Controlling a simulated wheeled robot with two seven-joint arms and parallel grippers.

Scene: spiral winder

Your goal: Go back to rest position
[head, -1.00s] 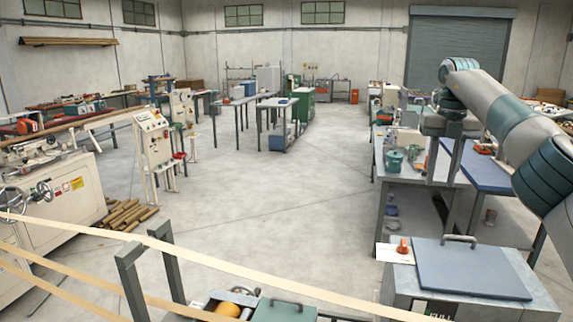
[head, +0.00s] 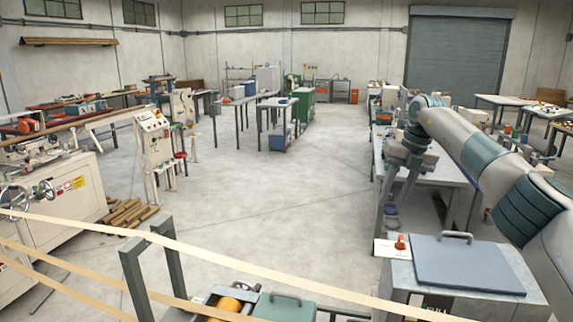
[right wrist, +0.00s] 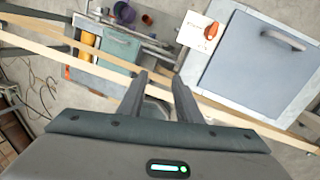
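My right gripper (head: 393,203) hangs at the right of the head view, in front of the grey worktable (head: 437,170). Its two fingers point down, tilted a little to the left. In the right wrist view the fingers of my right gripper (right wrist: 159,74) stand apart with nothing between them. The gripper is above the floor and clear of the nearby machine. My left gripper is in neither view.
A grey-blue lidded box (head: 470,268) stands at the lower right, beside an orange knob (head: 400,242). Pale paper strips (head: 215,257) cross the foreground. A control panel (head: 155,140) and brown tubes (head: 128,213) are at the left. The middle floor is clear.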

